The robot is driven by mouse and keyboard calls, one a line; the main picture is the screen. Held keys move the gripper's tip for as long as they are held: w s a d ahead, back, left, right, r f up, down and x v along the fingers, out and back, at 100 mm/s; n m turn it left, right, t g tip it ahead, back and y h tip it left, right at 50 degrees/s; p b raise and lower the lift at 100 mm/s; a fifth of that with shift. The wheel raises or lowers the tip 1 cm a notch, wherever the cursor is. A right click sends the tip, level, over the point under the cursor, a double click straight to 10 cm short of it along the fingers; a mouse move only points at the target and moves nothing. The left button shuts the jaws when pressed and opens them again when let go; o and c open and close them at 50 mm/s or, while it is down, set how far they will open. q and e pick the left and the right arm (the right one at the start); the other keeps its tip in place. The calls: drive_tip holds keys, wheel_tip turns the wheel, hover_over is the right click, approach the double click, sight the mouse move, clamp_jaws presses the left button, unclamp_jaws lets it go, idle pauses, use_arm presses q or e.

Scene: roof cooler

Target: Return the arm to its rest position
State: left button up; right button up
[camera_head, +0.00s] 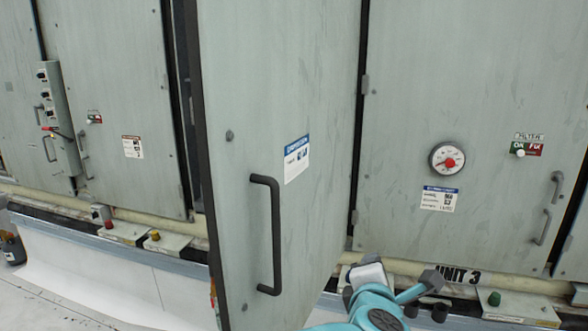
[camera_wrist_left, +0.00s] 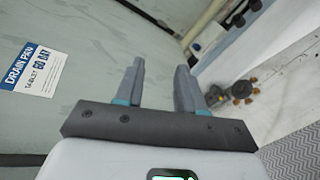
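My left gripper (camera_wrist_left: 160,67) shows in the left wrist view with its two grey fingers apart and nothing between them. A grey-green panel with a "DRAIN PAN" label (camera_wrist_left: 30,68) lies to the left of the fingers; I cannot tell if they touch anything. In the head view, a teal and white part of my arm (camera_head: 378,306) shows at the bottom, right of centre.
A large door (camera_head: 290,90) with a dark bar handle (camera_head: 276,235) stands swung out at the centre. Closed cabinet panels flank it, with a round gauge (camera_head: 447,158) on the right. Small boxes with coloured buttons (camera_head: 168,241) line the low ledge. Pale floor lies lower left.

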use_arm(q)
drive_tip(key=a+f+m+g+y+b, duration=0.1)
drive_tip(key=a+f+m+g, duration=0.3)
drive_tip(key=f, duration=0.7)
drive_tip(key=s+a+f+m, duration=0.1)
drive_tip(key=a+f+m, duration=0.1)
drive_tip(key=a+f, duration=0.7)
drive_tip(key=a+f+m+g+y+b, duration=0.1)
drive_tip(key=a+f+m+g, duration=0.15)
drive_tip(key=f, duration=1.15)
drive_tip(key=s+a+f+m+g+b, duration=0.1)
drive_tip(key=s+a+f+m+g, duration=0.2)
drive_tip(key=s+f, duration=0.35)
drive_tip(key=s+a+f+m+g, duration=0.1)
drive_tip(key=s+a+f+m, duration=0.2)
drive_tip(key=s+a+f, duration=0.35)
drive_tip(key=s+f+m+g+h, duration=0.2)
drive_tip(key=s+f+m+g, duration=0.1)
drive_tip(key=s, duration=0.9)
drive_tip(key=shift+s+a+f, duration=0.25)
drive_tip(key=shift+s+a, duration=0.05)
use_arm(e)
drive_tip(key=shift+m+g, duration=0.3)
drive_tip(key=shift+m, duration=0.2)
drive_tip(key=s+d+f, duration=0.2)
drive_tip(key=s, duration=0.1)
drive_tip(key=shift+d+f, duration=0.15)
drive_tip(key=shift+f, duration=0.1)
